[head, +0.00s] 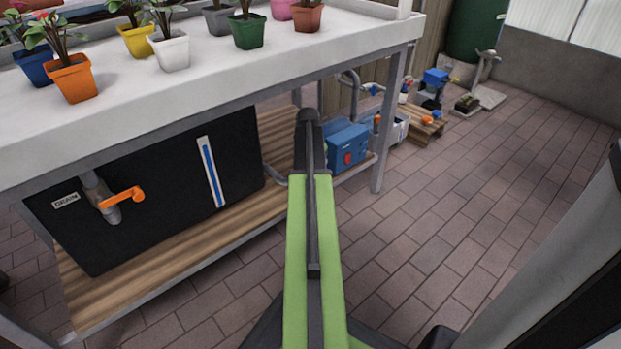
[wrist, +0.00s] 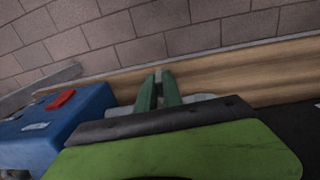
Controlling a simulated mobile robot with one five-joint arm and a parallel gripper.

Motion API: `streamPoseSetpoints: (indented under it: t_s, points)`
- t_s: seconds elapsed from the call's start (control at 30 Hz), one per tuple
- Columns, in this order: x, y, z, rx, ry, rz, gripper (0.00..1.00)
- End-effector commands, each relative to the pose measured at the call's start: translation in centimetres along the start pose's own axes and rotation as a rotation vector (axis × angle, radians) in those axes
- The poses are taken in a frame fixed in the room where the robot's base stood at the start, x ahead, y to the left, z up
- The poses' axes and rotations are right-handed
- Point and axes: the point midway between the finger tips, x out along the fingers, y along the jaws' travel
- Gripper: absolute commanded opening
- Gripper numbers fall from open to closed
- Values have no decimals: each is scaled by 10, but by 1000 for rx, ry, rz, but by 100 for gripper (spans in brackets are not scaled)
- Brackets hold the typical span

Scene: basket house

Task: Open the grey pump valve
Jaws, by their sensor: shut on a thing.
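My gripper (wrist: 158,76) shows in the wrist view as two green fingers close together, over the wooden shelf (wrist: 230,72). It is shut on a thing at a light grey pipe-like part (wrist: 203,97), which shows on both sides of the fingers. This part appears to be the grey pump valve; its handle is mostly hidden by the fingers and my wrist, so its angle cannot be told. The blue pump box (wrist: 62,122) with a red button is at the left, and also shows in the head view (head: 348,146). There, my arm hides the gripper and the valve.
A black tank (head: 165,180) with an orange-handled drain valve (head: 122,199) stands on the lower shelf. A grey pipe (head: 274,179) leaves its right side. The white bench top (head: 200,75) with potted plants overhangs it.

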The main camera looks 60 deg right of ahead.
Motion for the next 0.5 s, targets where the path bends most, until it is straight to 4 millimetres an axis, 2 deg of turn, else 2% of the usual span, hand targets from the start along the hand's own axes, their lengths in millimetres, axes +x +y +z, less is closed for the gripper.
streamPoseSetpoints:
  t_s: [0.03, 0.5]
  points:
    - [1, -8, -4, -8, 11, 16, 0]
    - [7, -17, -6, -6, 18, 366, 0]
